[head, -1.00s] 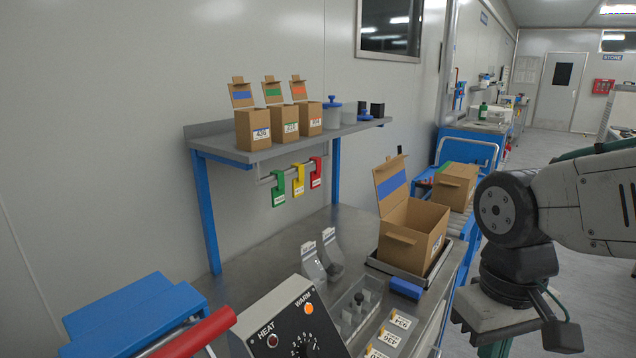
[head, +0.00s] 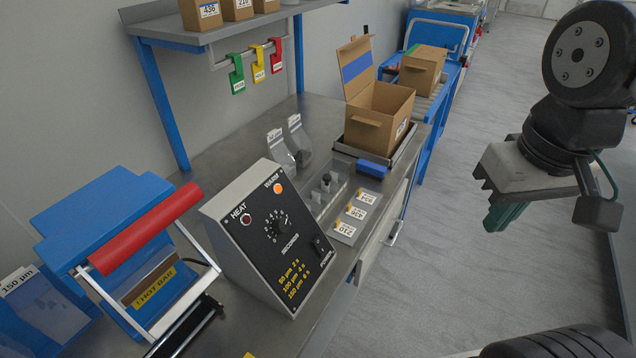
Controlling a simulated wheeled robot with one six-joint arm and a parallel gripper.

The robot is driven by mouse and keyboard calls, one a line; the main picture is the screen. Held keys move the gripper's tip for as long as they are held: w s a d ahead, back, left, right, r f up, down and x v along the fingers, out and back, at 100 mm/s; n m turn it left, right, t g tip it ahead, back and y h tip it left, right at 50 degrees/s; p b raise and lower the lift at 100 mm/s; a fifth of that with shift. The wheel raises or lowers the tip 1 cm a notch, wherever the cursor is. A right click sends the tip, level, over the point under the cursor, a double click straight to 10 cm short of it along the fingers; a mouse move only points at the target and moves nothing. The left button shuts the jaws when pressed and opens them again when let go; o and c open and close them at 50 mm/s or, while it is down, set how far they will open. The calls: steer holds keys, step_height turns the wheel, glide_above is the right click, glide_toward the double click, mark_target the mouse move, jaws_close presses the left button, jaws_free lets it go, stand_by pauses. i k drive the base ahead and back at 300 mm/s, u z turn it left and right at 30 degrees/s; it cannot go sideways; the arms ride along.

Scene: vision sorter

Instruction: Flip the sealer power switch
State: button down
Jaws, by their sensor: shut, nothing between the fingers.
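The sealer's control box (head: 270,240) stands on the steel bench, with a sloped black panel facing right. The power switch (head: 318,246) is a small dark rocker at the panel's lower right, beside the POWER label; its position is too small to tell. An orange WARM lamp looks lit, and the HEAT lamp is dark red. The blue sealer (head: 105,225) with a red handle bar stands left of the box. My gripper (head: 497,217), with green fingers, is shut and empty. It hangs over the floor at the right, well apart from the switch.
An open carton (head: 385,108) sits on a tray behind the box. A shelf (head: 215,35) overhangs the back. The floor right of the bench is clear.

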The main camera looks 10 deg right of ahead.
mark_target(318, 244)
steer(key=u, duration=0.55)
steer(key=k, duration=1.3)
steer(key=z, duration=0.15)
steer(key=i, duration=0.7)
steer(key=z, duration=0.4)
